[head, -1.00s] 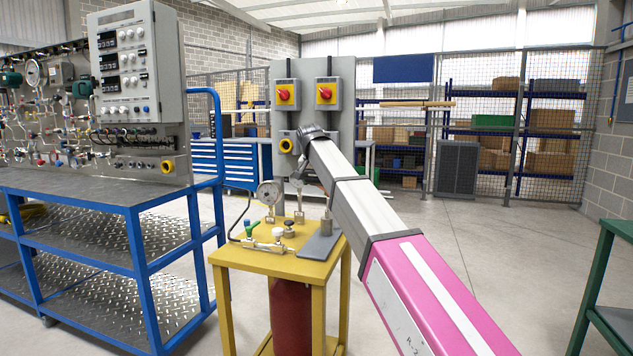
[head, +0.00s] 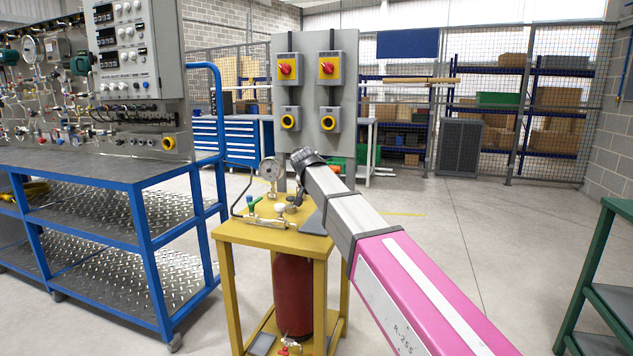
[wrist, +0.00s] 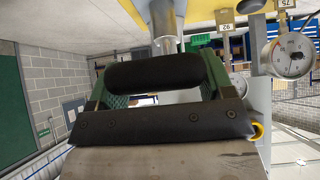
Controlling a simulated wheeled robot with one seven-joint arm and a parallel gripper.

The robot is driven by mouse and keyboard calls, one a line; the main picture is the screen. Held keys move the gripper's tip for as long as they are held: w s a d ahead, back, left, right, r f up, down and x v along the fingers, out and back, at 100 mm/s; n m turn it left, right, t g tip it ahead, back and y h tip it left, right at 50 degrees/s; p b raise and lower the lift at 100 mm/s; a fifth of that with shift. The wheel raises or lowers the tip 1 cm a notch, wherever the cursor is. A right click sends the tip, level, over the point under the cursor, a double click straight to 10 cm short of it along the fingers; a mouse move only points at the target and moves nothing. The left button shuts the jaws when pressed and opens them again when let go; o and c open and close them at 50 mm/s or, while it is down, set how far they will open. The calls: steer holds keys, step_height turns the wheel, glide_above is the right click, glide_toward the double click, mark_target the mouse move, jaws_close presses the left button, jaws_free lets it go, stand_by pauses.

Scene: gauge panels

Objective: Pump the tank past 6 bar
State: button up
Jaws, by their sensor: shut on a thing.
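The red tank (head: 293,290) stands under the yellow bench (head: 236,233) in the head view. A round dial gauge (head: 270,168) stands at the bench's back left. In the wrist view, my gripper (wrist: 163,76) is shut on a black crosswise pump handle (wrist: 150,71), with its green fingers at the handle's two ends. A metal rod or cylinder (wrist: 165,27) shows beyond the handle. In the head view my arm hides the handle, and the gripper cannot be made out clearly. A white dial (wrist: 292,55) is close in the wrist view; I cannot read its needle surely.
A blue-framed workbench (head: 140,190) with a fittings panel stands left. A grey post panel with red and yellow switches (head: 290,68) stands behind the bench. A green-framed table (head: 610,250) is at the right edge. Floor between is clear.

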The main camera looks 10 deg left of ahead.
steer(key=shift+s+f, duration=0.1)
steer(key=shift+f, duration=0.15)
steer(key=o, duration=1.3)
steer(key=shift+v, duration=5.45)
